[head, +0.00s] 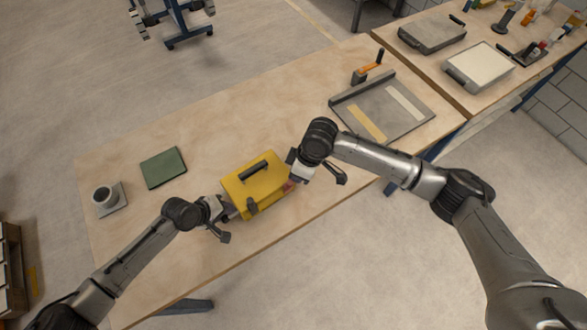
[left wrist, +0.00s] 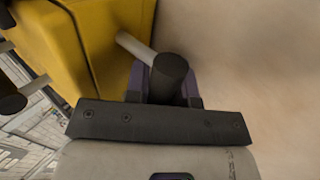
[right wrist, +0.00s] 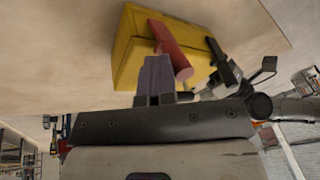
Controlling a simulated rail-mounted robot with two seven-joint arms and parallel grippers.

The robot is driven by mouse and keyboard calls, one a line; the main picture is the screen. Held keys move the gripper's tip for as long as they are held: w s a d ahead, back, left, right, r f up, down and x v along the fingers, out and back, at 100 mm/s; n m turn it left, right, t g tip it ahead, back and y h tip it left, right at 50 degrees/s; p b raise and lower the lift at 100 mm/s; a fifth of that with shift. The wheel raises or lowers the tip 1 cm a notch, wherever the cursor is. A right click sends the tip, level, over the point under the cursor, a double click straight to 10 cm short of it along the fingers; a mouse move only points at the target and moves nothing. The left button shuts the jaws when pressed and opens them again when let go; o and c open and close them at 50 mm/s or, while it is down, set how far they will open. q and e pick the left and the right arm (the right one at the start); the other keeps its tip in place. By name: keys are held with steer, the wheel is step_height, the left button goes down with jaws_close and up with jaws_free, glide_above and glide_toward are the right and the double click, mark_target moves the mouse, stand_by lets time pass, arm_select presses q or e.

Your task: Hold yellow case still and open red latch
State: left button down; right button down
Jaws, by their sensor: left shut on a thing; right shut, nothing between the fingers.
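The yellow case (head: 248,190) stands upright on the wooden table, with a black handle on top. My left gripper (head: 229,212) is at its left end. In the left wrist view my left gripper (left wrist: 166,88) is shut on a dark round knob (left wrist: 174,70) on a pale stem from the case (left wrist: 110,40). The red latch (head: 289,187) is on the right end of the case, partly hidden by my right gripper (head: 290,178). In the right wrist view the shut, empty fingers (right wrist: 158,62) are close beside the red latch (right wrist: 172,48). I cannot tell whether they touch it.
A green book-like slab (head: 163,167) and a grey cup (head: 105,196) on a plate lie left of the case. The table's front edge is close to the case.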

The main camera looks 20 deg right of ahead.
steer(key=s+t, duration=0.1)
steer(key=s+d+f+t+y, duration=0.1)
steer(key=s+t, duration=0.1)
steer(key=s+f+t, duration=0.1)
steer(key=shift+s+d+n+t+y, duration=0.15)
steer(key=shift+s+n+t+y, duration=0.15)
steer(key=shift+n+y, duration=0.1)
steer(key=shift+w, duration=0.15)
steer(key=shift+w+a+f, duration=0.1)
steer(key=shift+w+a, duration=0.15)
steer(key=shift+w, duration=0.4)
steer(key=s+d+r, duration=0.1)
steer(key=d+r, duration=0.6)
steer(key=r, duration=0.2)
steer(key=shift+r, duration=0.35)
